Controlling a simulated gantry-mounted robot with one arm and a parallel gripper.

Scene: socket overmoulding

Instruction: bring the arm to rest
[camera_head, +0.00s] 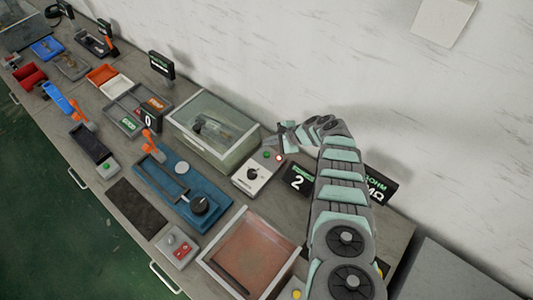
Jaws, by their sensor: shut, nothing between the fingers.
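My arm reaches up from the bottom right of the head view and bends left near the wall. My gripper (283,137) is at its end, above the bench behind the control box with the black knob. The gripper is small in the picture and its fingers look closed. I see nothing held in it. It appears apart from the clear-lidded box to its left.
Left of the gripper stands a clear-lidded box (213,130). Below it are a control box (257,174), a blue fixture (182,190) and a pinkish tray (248,254). A display reading 2 (299,180) stands beside my arm. The wall is close behind.

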